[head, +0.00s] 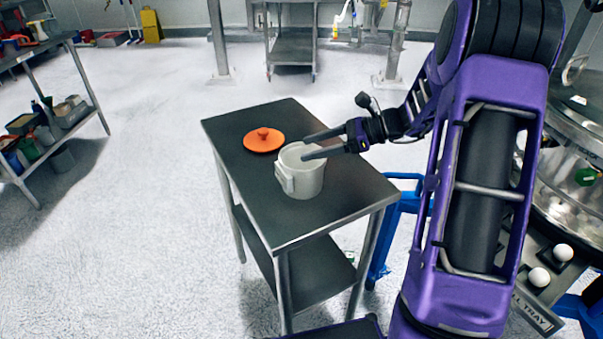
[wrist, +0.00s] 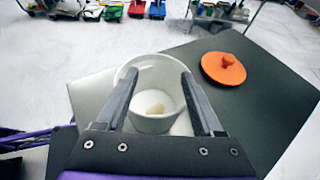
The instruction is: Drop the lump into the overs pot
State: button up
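The white overs pot (head: 299,181) stands upright and uncovered on the small steel table (head: 330,215); it also shows in the wrist view (wrist: 152,124). A small pale beige lump (wrist: 156,109) shows inside the pot in the wrist view, apparently on its floor. The lump cannot be seen in the head view. My gripper (head: 304,147) is over the pot's mouth with its two fingers wide apart. In the wrist view nothing is held between the fingertips (wrist: 158,74).
An orange lid (head: 263,140) with a knob lies on the table behind the pot, to its left. A steel sifter (head: 570,215) stands at the right, with two white balls (head: 539,277) below it. A shelf rack (head: 60,110) is far left. The floor left of the table is clear.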

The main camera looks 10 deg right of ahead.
jog(key=p+v, duration=0.2)
jog(key=v, duration=1.5)
jog(key=shift+d, duration=0.25)
jog(key=shift+a+r, duration=0.1)
